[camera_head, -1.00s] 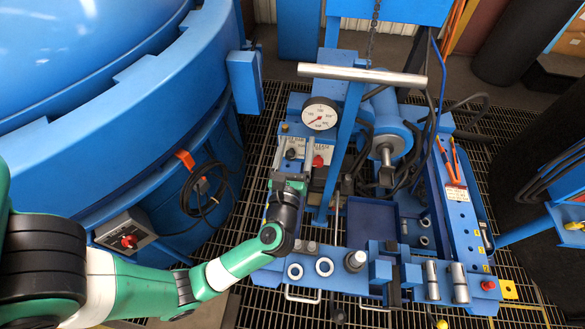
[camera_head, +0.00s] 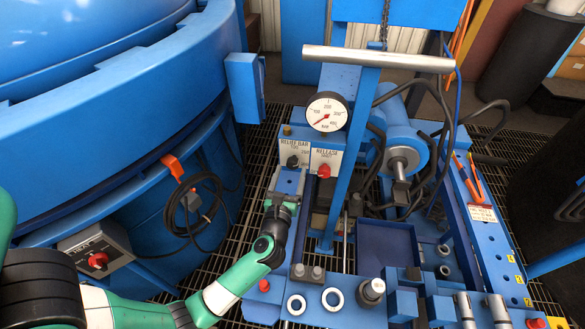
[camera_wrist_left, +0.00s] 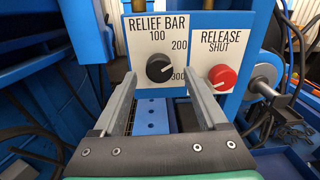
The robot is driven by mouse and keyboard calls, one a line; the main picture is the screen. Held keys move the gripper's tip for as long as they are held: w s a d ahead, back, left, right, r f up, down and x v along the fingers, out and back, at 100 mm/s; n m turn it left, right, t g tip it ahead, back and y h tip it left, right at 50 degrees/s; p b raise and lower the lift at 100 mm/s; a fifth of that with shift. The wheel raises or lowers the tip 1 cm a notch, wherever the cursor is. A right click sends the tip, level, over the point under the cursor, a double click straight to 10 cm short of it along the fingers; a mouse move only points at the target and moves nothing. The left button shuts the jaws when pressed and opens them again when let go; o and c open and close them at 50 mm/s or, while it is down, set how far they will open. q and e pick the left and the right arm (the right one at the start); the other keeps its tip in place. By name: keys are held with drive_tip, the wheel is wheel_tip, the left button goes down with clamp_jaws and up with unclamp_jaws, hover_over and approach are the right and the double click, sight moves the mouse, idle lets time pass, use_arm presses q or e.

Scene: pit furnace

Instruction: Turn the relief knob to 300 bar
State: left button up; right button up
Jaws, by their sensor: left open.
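The relief knob (camera_wrist_left: 159,68) is a round black knob on a white plate marked RELIEF BAR, with 100, 200 and 300 around it. A small pale mark shows on its lower right side; I cannot tell its exact reading. The knob also shows small in the head view (camera_head: 293,161). My left gripper (camera_wrist_left: 161,82) is open and empty. Its two fingers point at the plate, one on each side of the knob in the picture; the gap to the knob is hard to judge. In the head view my left gripper (camera_head: 289,178) is just below the plate. My right gripper is not in view.
A red release knob (camera_wrist_left: 222,76) on its own plate sits close to the right finger. A pressure gauge (camera_head: 328,112) stands above the plates, with its needle at lower left. A silver crossbar (camera_head: 378,59) spans above it. A blue tray (camera_head: 386,246) lies right.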

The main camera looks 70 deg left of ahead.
sight(292, 167)
use_arm(q)
drive_tip(key=x, duration=0.3)
drive_tip(key=shift+w+a+b, duration=0.15)
drive_tip(key=shift+a+b, duration=0.15)
drive_tip(key=shift+a, duration=0.05)
clamp_jaws()
drive_tip(key=shift+r+m+p, duration=0.15)
drive_tip(key=shift+m+p, duration=0.35)
drive_tip(key=shift+p, duration=0.3)
drive_tip(key=m+p, duration=0.5)
drive_tip(key=p, duration=0.1)
drive_tip(key=shift+r+m, duration=0.1)
drive_tip(key=shift+m, duration=0.2)
drive_tip(key=m+p, duration=0.2)
drive_tip(key=m, duration=0.1)
drive_tip(key=shift+g+p, duration=0.3)
drive_tip(key=shift+p, duration=0.05)
drive_tip(key=shift+f+m+p, duration=0.25)
drive_tip(key=shift+m+p, duration=0.4)
drive_tip(key=shift+m, duration=0.45)
